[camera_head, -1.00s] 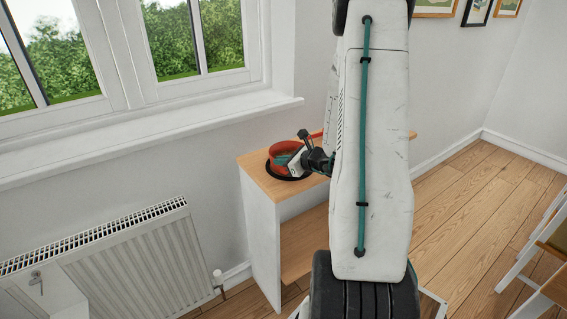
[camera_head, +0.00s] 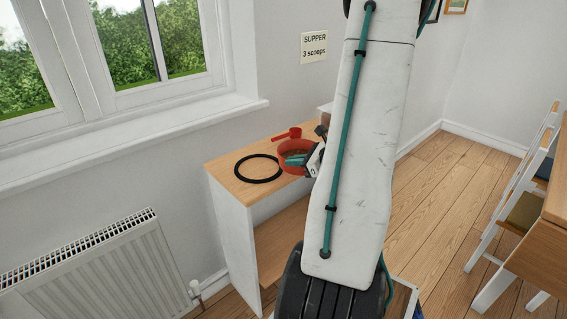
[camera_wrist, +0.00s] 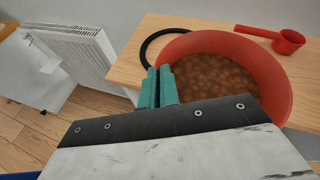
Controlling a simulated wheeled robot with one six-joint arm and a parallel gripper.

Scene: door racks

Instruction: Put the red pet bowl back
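The red pet bowl (camera_head: 285,168) shows over the wooden top of a low shelf unit, right of a black ring (camera_head: 257,180). In the wrist view the bowl (camera_wrist: 274,82) holds brown kibble and looks level. My gripper (camera_head: 296,159) has teal fingers, which are close together at the bowl's near-left rim in the wrist view (camera_wrist: 158,86). They appear shut on the rim. The black ring (camera_wrist: 150,46) lies empty, partly behind the bowl. I cannot tell whether the bowl touches the top or hangs just above it.
A red scoop (camera_head: 290,134) lies on the shelf top (camera_head: 224,166) behind the bowl. A wall sign (camera_head: 314,47) reads "SUPPER 3 scoops". A radiator (camera_head: 110,270) stands at left under the window. Chairs (camera_head: 510,220) and a table are at right. Wooden floor between is clear.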

